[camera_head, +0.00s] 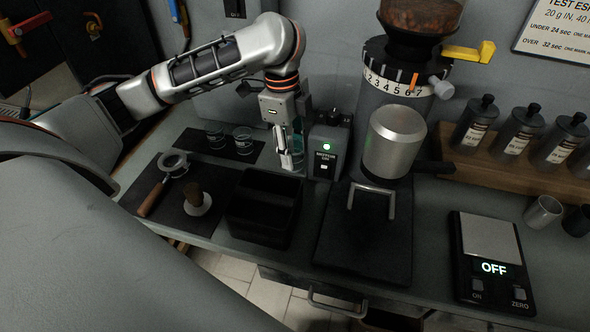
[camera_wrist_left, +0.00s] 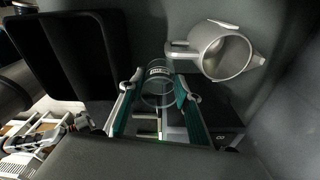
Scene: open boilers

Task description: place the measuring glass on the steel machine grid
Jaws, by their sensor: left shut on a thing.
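My left gripper (camera_head: 291,160) is above the counter, between the black bin and the grey control box with the green light. In the left wrist view its two teal-lined fingers (camera_wrist_left: 158,103) are shut on the clear measuring glass (camera_wrist_left: 158,88), which has a small white label and shows between the fingertips. In the head view the glass is mostly hidden by the gripper. I cannot make out the steel machine grid in either view. My right gripper is not in view.
The black bin (camera_head: 235,216) stands below and left of the gripper. Two small glasses (camera_head: 243,138) stand on a dark mat. A portafilter (camera_head: 162,182) lies at left. The grinder (camera_head: 396,100) is right of the gripper; a scale (camera_head: 489,238) is further right. A steel pitcher (camera_wrist_left: 205,58) shows in the wrist view.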

